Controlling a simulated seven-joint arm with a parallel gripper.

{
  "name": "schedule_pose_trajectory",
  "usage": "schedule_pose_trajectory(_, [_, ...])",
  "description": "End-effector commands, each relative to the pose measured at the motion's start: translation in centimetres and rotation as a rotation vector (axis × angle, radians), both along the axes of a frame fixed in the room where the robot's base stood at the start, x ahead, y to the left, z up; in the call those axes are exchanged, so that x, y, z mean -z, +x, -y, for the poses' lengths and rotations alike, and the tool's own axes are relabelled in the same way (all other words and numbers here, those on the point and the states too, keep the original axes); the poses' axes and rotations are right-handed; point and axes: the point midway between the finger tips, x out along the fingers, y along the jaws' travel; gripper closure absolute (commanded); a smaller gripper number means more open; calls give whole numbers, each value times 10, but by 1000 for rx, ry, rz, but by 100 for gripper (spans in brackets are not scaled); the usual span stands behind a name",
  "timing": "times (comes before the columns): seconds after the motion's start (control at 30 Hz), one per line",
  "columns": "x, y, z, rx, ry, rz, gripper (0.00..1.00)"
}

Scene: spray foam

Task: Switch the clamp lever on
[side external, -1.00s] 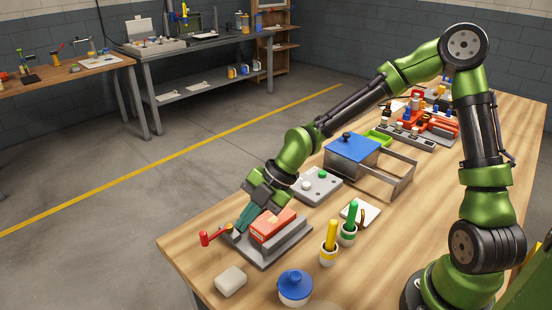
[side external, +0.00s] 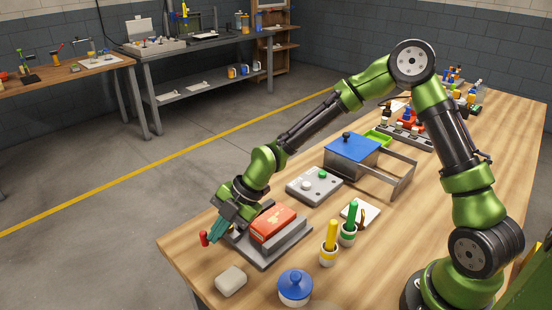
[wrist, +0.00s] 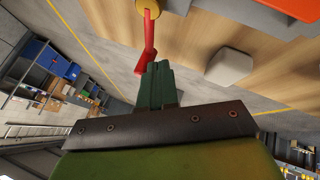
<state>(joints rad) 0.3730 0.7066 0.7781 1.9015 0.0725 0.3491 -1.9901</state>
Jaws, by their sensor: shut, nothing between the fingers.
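The red clamp lever (side external: 204,239) stands at the left end of the grey clamp base (side external: 268,259). A red-orange block (side external: 272,225) sits in the clamp. My gripper (side external: 215,237) is shut and empty, its teal fingers pointing down right beside the lever and hiding part of it. In the wrist view the lever (wrist: 149,45) runs from a yellow hub (wrist: 149,8) to its end at the shut fingertips (wrist: 158,66). The fingertips look to be at or touching the lever; contact is not certain.
A whitish block (side external: 231,281) and a blue-lidded jar (side external: 295,288) stand in front of the clamp. Yellow and green-handled tools in cups (side external: 329,245) stand to the right. A grey button box (side external: 314,186) and blue-lidded box (side external: 352,150) lie behind. The table's left edge is close.

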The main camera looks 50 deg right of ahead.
Motion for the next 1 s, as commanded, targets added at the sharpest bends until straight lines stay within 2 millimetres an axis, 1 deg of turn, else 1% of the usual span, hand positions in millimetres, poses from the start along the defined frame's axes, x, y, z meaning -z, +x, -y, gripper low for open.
schedule_pose_trajectory(0.9, [0, 7, -4, 2, 0, 1, 100])
schedule_pose_trajectory(1.0, [-1, 8, -6, 84, -2, 5, 100])
